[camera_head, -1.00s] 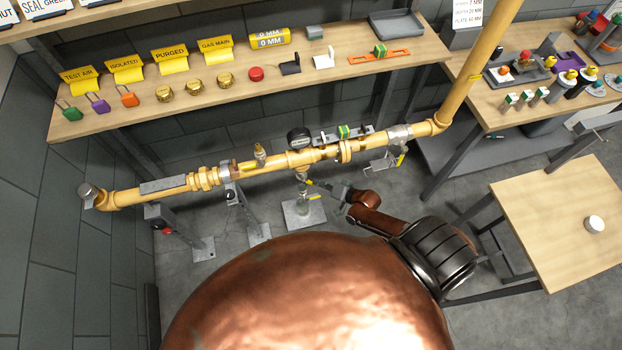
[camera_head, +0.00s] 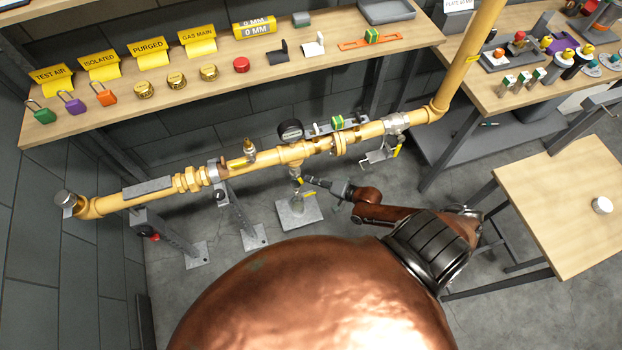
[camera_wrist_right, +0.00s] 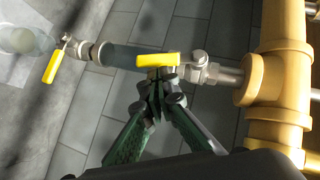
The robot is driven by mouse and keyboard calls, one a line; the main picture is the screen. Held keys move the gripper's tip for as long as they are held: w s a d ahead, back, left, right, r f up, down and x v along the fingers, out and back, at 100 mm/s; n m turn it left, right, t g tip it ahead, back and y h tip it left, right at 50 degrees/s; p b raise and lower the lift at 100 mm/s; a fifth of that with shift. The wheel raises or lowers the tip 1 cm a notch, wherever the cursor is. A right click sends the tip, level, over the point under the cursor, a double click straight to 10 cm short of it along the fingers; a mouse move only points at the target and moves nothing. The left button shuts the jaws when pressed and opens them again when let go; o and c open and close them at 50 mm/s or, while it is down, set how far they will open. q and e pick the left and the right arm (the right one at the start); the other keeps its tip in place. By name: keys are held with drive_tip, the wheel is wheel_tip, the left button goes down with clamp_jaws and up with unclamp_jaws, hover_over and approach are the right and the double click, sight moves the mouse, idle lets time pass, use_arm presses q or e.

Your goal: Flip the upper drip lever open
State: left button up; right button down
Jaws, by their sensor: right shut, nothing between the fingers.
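The upper drip lever (camera_wrist_right: 158,60) is a yellow handle on the drip branch's upper valve (camera_wrist_right: 196,68), close to the yellow gas pipe. In the right wrist view it lies roughly along the drip branch (camera_wrist_right: 133,57). My right gripper (camera_wrist_right: 156,84) is shut and empty, its fingertips right at the lever; I cannot tell whether they touch it. In the head view this gripper (camera_head: 310,181) is beside the drip branch, below the pressure gauge. The lower drip lever (camera_wrist_right: 52,66), also yellow, sits farther along the branch, turned across it. My left gripper does not show.
The yellow gas pipe (camera_head: 108,203) runs across on stands and fills the right of the wrist view. A shelf (camera_head: 70,128) with tags, padlocks and caps is behind it. A small wooden table (camera_head: 555,210) stands at right. A large copper body part of mine hides the lower middle.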

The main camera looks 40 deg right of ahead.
drive_tip(key=shift+r, duration=0.15)
drive_tip(key=s+d+r, duration=0.2)
drive_tip(key=s+d, duration=0.5)
drive_tip(key=s, duration=0.3)
drive_tip(key=shift+s+d+r, duration=0.15)
drive_tip(key=shift+d+r, duration=0.1)
drive_tip(key=shift+r, duration=0.1)
idle(0.4)
